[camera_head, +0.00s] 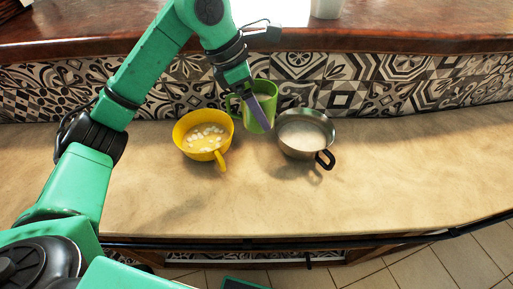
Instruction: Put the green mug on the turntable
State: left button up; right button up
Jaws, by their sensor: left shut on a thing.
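The green mug (268,93) stands upright on the beige counter near the patterned tile wall, between a yellow cup and a metal pan. My left gripper (257,108) reaches down to it from above and is shut on it. One purple finger lies across the mug's near side; the other finger is hard to see. The gripper hides part of the mug's rim and side. I see no turntable in this view. My right gripper is out of view.
The yellow cup (190,127) with pale contents is close on the left. The dark-handled metal pan (291,148) is close on the right. A wooden ledge (400,25) runs above the tiles, with a white object (326,8) on it. The counter (410,170) is clear at right.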

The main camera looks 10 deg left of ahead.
aim_at(256, 129)
pick_arm(q)
jog(key=f, duration=0.1)
jog(key=s+f, duration=0.1)
jog(key=f, duration=0.3)
jog(key=shift+s+p, duration=0.4)
jog(key=f, duration=0.2)
jog(key=w+f, duration=0.1)
jog(key=f, duration=0.2)
jog(key=f+p, duration=0.1)
jog(key=f, duration=0.2)
jog(key=shift+w, duration=0.15)
jog(key=shift+s+f+p, duration=0.2)
jog(key=shift+f+p, duration=0.15)
jog(key=shift+f, duration=0.85)
jog(key=shift+w+f, duration=0.15)
jog(key=shift+f, duration=0.15)
jog(key=o, duration=1.5)
jog(key=shift+f, duration=0.15)
jog(key=shift+o, duration=0.3)
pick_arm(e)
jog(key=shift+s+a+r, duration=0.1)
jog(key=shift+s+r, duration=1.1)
